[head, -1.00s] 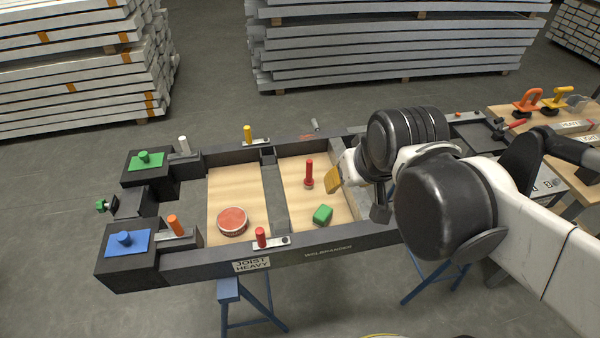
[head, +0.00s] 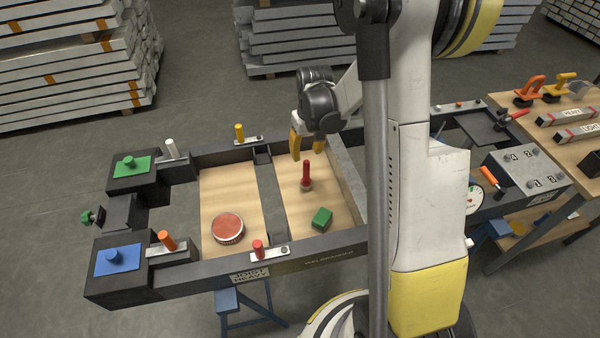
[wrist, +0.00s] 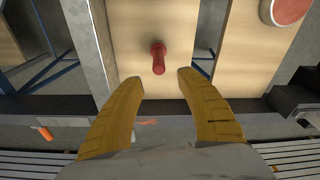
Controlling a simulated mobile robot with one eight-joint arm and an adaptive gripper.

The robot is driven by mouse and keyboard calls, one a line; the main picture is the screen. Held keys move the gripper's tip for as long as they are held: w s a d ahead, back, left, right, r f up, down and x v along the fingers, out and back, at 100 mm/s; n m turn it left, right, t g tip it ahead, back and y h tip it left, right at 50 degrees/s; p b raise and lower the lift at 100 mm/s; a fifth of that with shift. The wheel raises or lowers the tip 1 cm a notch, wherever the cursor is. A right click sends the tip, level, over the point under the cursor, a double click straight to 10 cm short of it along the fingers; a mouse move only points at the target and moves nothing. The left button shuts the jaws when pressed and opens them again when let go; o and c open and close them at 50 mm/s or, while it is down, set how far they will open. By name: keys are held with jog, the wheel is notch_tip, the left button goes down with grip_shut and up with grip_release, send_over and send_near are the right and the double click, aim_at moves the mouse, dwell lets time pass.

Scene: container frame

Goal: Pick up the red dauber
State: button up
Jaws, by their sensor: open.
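The red dauber (head: 306,174) stands upright on the right wooden panel (head: 290,208) inside the dark frame. In the wrist view the red dauber (wrist: 158,58) lies ahead of the fingertips, roughly midway between them. My gripper (head: 307,156) has yellow fingers, spread apart and empty. In the head view it is above and just behind the dauber, pointing down. In the wrist view my gripper (wrist: 160,85) shows both fingers apart, with nothing between them.
A round red-topped tin (head: 228,228) sits on the left panel. Dark frame rails with red (head: 258,250), yellow (head: 239,133), orange and white pegs surround the panels. A workbench (head: 545,175) stands at right.

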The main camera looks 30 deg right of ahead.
aim_at(306, 160)
jog(key=f+b, duration=0.1)
jog(key=f, duration=0.3)
jog(key=shift+w+f, duration=0.15)
jog(key=shift+w, duration=0.05)
notch_tip(306, 160, down, 5)
jog(key=b, duration=0.3)
jog(key=shift+f, duration=0.1)
jog(key=shift+c, duration=0.6)
grip_shut()
